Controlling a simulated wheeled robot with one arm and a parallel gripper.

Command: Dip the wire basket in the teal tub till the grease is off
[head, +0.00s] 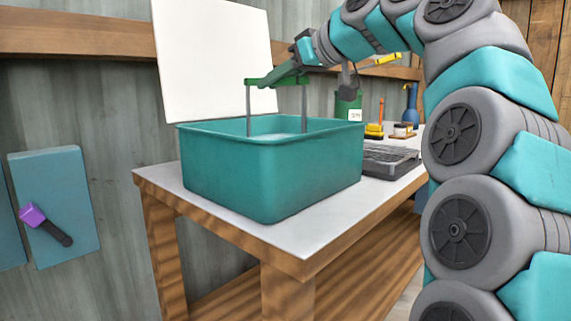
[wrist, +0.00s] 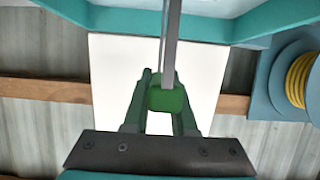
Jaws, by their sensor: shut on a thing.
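The teal tub (head: 270,175) stands on the white-topped table, and its rim crosses the top of the wrist view (wrist: 75,10). The wire basket (head: 248,108) shows only as a green handle bar and two thin grey uprights that go down inside the tub. Its body is hidden behind the tub wall, so I cannot see any grease or how deep it sits. My gripper (head: 280,77) is shut on the green handle above the tub. In the wrist view my gripper (wrist: 166,88) has its green fingers on either side of the handle (wrist: 168,98).
A white board (head: 215,60) stands behind the tub. A dark tray (head: 390,161), a green can (head: 349,106), a yellow brush (head: 374,130) and a blue bottle (head: 411,105) are to its right. A blue wall panel (head: 70,190) with a purple-ended lever is at left.

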